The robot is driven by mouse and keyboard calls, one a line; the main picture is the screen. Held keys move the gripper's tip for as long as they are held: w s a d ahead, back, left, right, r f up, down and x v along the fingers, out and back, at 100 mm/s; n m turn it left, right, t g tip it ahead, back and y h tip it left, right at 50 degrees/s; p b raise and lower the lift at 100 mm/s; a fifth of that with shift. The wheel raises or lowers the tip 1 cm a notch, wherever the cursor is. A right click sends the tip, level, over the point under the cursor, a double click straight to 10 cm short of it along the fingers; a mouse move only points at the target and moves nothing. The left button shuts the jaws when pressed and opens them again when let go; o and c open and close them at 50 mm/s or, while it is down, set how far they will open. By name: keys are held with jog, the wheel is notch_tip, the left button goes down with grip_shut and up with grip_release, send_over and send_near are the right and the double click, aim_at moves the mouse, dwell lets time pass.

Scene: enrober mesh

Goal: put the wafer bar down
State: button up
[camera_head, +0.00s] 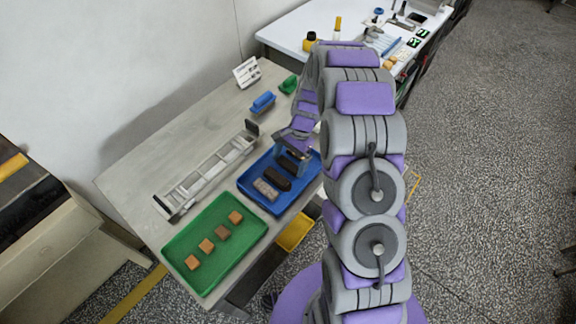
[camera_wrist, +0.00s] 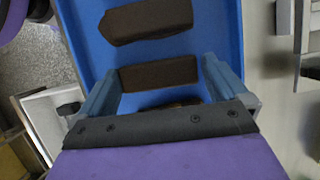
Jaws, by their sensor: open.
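A dark brown wafer bar (camera_wrist: 158,72) lies in the blue tray (camera_wrist: 78,30), between the two fingers of my gripper (camera_wrist: 162,82) in the wrist view. My gripper is open, with one finger near each end of that bar; I cannot tell whether they touch it. A second dark bar (camera_wrist: 148,20) lies beyond it. In the head view my gripper (camera_head: 292,152) is low over the far end of the blue tray (camera_head: 245,190). A dark bar (camera_head: 277,178) and a grey speckled bar (camera_head: 265,188) lie nearer. Another brown piece is mostly hidden below my gripper in the wrist view.
A green tray (camera_head: 180,258) with several small brown squares stands at the table's near end. A long slotted metal rack (camera_head: 205,172) lies behind the trays. A blue item (camera_head: 263,102), a green item (camera_head: 289,85) and a white card (camera_head: 247,72) stand farther back.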

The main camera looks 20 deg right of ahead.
jog(key=shift+d, duration=0.3)
jog(key=c, duration=0.5)
